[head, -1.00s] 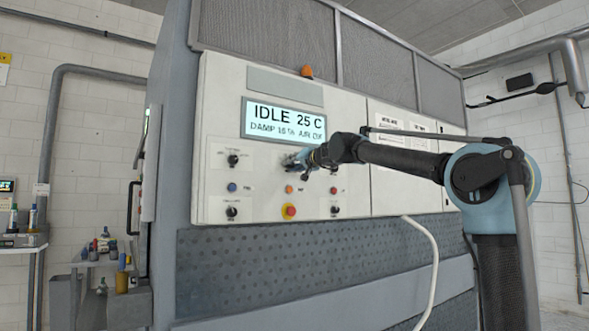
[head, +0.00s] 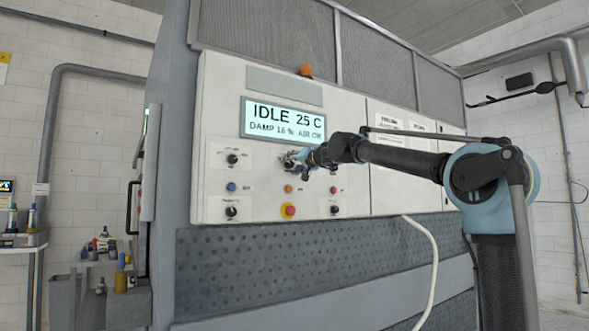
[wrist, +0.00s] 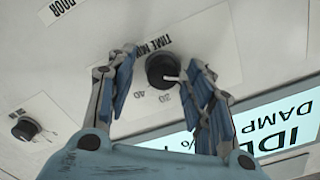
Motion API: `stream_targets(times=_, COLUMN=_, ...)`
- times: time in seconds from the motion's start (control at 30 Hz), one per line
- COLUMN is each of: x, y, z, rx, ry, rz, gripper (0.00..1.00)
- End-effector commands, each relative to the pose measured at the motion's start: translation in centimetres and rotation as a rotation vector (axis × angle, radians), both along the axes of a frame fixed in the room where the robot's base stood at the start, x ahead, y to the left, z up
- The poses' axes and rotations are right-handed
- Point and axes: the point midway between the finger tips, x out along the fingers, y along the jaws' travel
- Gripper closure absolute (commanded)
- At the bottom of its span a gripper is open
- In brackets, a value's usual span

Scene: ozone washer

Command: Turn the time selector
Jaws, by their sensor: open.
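The time selector is a round black knob (wrist: 162,70) with a pale pointer, on a white plate lettered TIME MIN. Marks 20 and 40 are readable below it in the wrist view. My gripper (wrist: 161,60) is open, with one blue-padded finger on each side of the knob. The right finger is very near the knob; I cannot tell whether it touches. The left finger shows a gap. In the head view my gripper (head: 299,160) is at the control panel (head: 210,125), below the display, and hides the knob.
The lit display (head: 283,119) reads IDLE 25 C. A white hose (head: 432,255) hangs below the panel. A small shelf (head: 100,262) stands at left.

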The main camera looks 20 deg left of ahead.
Motion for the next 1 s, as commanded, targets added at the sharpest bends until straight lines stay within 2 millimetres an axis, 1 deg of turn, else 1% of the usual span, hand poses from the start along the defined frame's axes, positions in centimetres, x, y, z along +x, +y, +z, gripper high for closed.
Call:
stream_targets(times=0.13, x=-0.2, y=-0.1, z=0.0, rx=0.0, ry=0.0, rz=0.001, gripper=0.52)
stream_targets(times=0.27, x=-0.8, y=-0.8, z=0.1, rx=0.0, ry=0.0, rz=0.001, gripper=0.52)
stream_targets(times=0.8, x=-5.9, y=-6.9, z=0.0, rx=0.0, ry=0.002, rz=0.0, gripper=0.52)
stream_targets(times=1.0, x=-7.2, y=-8.4, z=0.1, rx=0.0, ry=0.002, rz=0.0, gripper=0.52)
